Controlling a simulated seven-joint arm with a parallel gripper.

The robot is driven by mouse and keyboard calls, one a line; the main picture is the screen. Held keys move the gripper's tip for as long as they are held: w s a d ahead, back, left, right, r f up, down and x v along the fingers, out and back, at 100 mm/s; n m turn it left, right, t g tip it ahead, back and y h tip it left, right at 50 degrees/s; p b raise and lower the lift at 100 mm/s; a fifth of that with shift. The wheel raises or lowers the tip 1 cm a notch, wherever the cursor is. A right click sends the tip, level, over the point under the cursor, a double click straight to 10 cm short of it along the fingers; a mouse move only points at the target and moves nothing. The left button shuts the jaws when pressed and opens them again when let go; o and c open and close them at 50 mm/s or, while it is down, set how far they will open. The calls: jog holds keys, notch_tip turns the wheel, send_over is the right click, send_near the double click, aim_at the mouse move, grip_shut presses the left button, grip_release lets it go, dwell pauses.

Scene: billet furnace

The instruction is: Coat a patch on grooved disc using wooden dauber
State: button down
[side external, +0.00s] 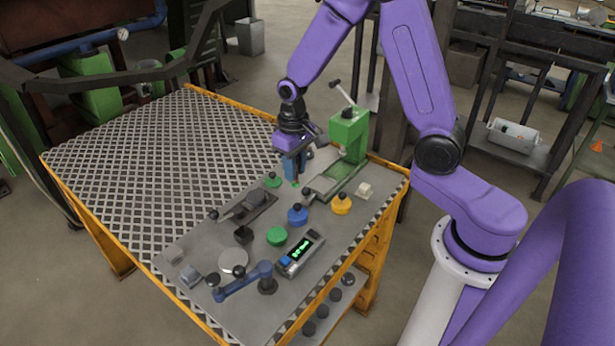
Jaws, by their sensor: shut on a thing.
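My gripper (292,172) points down over the back right part of the grey work plate (205,235), left of a green press-like stand (349,132). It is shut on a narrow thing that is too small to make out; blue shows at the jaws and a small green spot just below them. I cannot tell whether this is the wooden dauber. A pale flat disc (233,261) lies near the front of the plate, and a green disc (277,236) lies right of it. Grooves cannot be made out on either, so I cannot tell which is the grooved disc.
Green (272,181), blue (297,215) and yellow (342,204) knobbed pieces stand on the plate. A display box (301,253) and a blue jointed arm piece (243,281) are at the front. The perforated table top (150,145) at left is clear.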

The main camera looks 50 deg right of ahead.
jog(key=w+a+f, duration=0.2)
jog(key=w+f, duration=0.1)
jog(key=w, duration=0.9)
jog(key=shift+w+d+f, duration=0.1)
jog(key=shift+f, duration=1.5)
jog(key=shift+d+f, duration=0.1)
jog(key=shift+f, duration=1.5)
jog(key=shift+w+d+f, duration=0.2)
jog(key=shift+w+f, duration=0.3)
jog(key=shift+f, duration=0.05)
jog(key=shift+w+d, duration=0.3)
jog(key=shift+w, duration=0.4)
jog(key=shift+w+d, duration=0.3)
jog(key=shift+w, duration=0.4)
jog(key=shift+s+a, duration=0.25)
jog(key=shift+s, duration=0.35)
jog(key=shift+s+a, duration=0.3)
jog(key=shift+s, duration=0.35)
jog(key=shift+s+a, duration=0.25)
jog(key=shift+s, duration=0.35)
notch_tip(320, 180, up, 8)
